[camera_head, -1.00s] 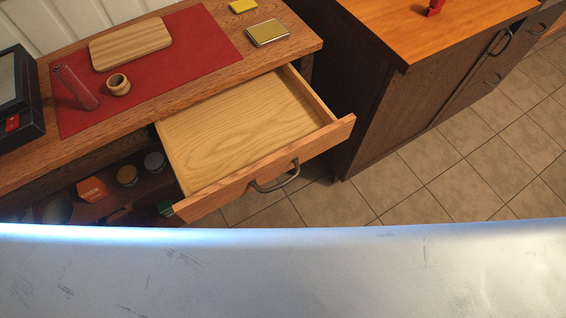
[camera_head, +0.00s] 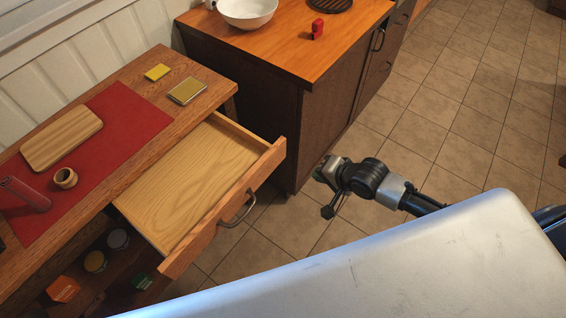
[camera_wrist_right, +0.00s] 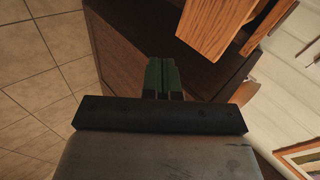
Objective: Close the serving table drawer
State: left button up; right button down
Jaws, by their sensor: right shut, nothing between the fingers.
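The serving table drawer (camera_head: 190,178) is pulled out and empty, with pale wood inside. Its front (camera_head: 222,212) carries a dark metal handle (camera_head: 238,210). My right gripper (camera_head: 322,172) is to the right of the drawer front, apart from it, near the dark cabinet. In the right wrist view its green fingers (camera_wrist_right: 162,76) are shut with nothing between them. A wooden piece that looks like the drawer (camera_wrist_right: 216,24) shows ahead of them at the upper right of that view. My left gripper is not in view.
The serving table (camera_head: 60,225) holds a red mat (camera_head: 125,118), a wooden board (camera_head: 60,138), a cup (camera_head: 65,178) and small boxes. Jars stand on the shelf below. A dark cabinet (camera_head: 262,110) stands right of the drawer. Tiled floor (camera_head: 290,228) is free in front.

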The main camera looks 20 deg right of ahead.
notch_tip(320, 180, up, 4)
jog(key=s+a, duration=0.1)
jog(key=a, duration=0.1)
jog(key=m, duration=0.1)
send_near(273, 163)
jog(key=shift+y, duration=0.4)
jog(key=x, duration=0.4)
jog(key=d+f+x, duration=0.1)
jog(key=x, duration=0.1)
jog(key=shift+s+p, duration=0.1)
jog(key=shift+p, duration=0.2)
jog(key=shift+w+a, duration=0.25)
jog(key=shift+w, duration=0.15)
